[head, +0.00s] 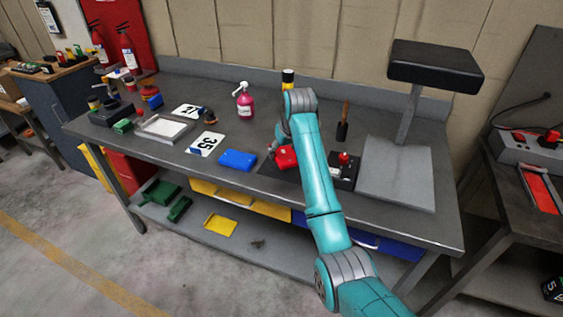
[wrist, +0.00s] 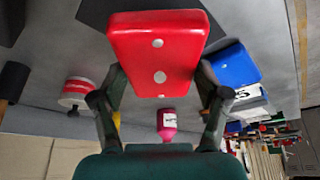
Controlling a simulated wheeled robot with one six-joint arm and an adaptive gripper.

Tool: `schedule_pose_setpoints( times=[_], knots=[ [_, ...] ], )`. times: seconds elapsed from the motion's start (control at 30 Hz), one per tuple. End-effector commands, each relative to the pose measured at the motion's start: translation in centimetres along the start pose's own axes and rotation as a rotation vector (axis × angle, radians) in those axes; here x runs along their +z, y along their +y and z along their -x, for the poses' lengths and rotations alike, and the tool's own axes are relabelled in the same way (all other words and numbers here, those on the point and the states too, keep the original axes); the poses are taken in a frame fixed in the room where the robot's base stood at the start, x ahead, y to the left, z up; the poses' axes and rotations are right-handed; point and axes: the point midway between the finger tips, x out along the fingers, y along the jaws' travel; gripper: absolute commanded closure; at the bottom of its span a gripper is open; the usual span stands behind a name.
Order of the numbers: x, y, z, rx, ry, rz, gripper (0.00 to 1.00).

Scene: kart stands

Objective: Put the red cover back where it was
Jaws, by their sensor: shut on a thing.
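The red cover (head: 286,157) is a shallow, rounded red block with pale round spots on the face turned to the wrist camera (wrist: 158,47). My gripper (wrist: 160,82) is shut on it, one dark finger on each side. In the head view my gripper (head: 276,150) is largely hidden behind my arm. The cover is over the front middle of the workbench (head: 160,92), by a dark flat mat (head: 268,170). I cannot tell whether it touches the mat. A dark box with a red knob (head: 344,160) stands just right of my arm.
A blue block (head: 238,160) lies left of the cover, beside a number plate (head: 206,144). A pink spray bottle (head: 245,101) stands behind. A padded stand (head: 408,115) rises at the right. Free bench surface lies between the plates and the bottle.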

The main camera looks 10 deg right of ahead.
Motion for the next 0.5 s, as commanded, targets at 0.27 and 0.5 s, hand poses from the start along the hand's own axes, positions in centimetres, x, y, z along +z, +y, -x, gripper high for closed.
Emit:
schedule_pose_setpoints(
  times=[0.27, 0.5],
  knots=[
    [0.9, 0.0, -2.0, 0.000, -0.002, 0.000, 0.72],
    [1.7, 0.0, -4.2, 0.000, 0.002, 0.001, 0.72]
  ],
)
